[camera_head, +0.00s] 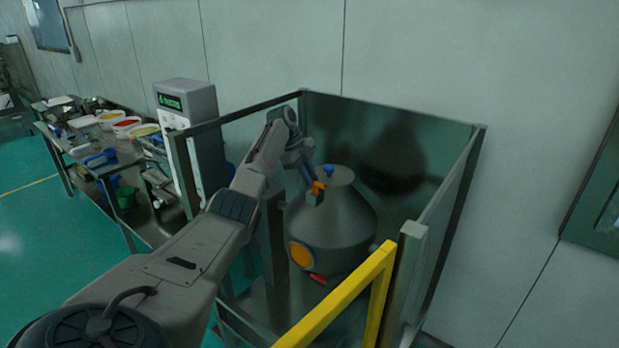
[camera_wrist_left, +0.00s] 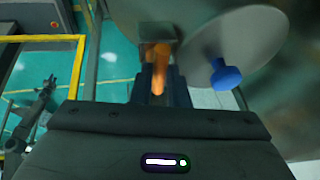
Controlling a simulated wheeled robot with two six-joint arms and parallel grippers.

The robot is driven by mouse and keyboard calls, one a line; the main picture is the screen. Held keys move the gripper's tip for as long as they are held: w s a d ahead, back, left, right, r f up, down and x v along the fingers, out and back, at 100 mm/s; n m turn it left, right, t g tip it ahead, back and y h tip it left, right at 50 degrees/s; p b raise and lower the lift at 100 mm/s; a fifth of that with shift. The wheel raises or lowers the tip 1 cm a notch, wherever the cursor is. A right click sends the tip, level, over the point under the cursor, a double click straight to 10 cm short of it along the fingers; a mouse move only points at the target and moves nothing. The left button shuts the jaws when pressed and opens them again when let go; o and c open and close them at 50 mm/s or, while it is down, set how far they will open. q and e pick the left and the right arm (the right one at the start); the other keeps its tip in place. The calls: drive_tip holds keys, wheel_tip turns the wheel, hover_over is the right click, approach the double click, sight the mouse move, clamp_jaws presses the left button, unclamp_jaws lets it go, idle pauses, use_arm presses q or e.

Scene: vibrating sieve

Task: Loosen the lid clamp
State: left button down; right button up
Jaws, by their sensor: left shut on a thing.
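The sieve (camera_head: 335,222) is a grey, domed metal vessel inside a metal-walled enclosure. The lid clamp (camera_head: 316,197) is a small dark block with an orange handle (camera_head: 319,186) at the dome's near side; the block (camera_wrist_left: 157,28) and handle (camera_wrist_left: 157,82) also show in the wrist view. My left gripper (camera_head: 309,180) reaches in from the left, above the clamp. In the wrist view its dark fingers (camera_wrist_left: 161,88) are shut on the orange handle. A small, dark arm-like part (camera_wrist_left: 40,100) at the wrist view's left may be my right arm; its jaws are too small to read.
A blue knob (camera_head: 328,170) is on the lid close to the clamp, right of my fingers in the wrist view (camera_wrist_left: 224,74). A yellow bar (camera_head: 345,292) crosses the front. A control box (camera_head: 186,98) and cluttered table (camera_head: 66,140) stand left.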

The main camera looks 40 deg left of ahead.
use_arm(q)
drive_tip(key=c, duration=1.4)
unclamp_jaws()
drive_tip(key=shift+s+a+r+b, duration=0.1)
drive_tip(key=shift+a+r+b, duration=0.2)
drive_tip(key=shift+r+b, duration=0.15)
drive_tip(key=b+v, duration=0.3)
drive_tip(key=v, duration=0.6)
drive_tip(key=shift+r, duration=0.4)
drive_tip(key=shift+s, duration=0.1)
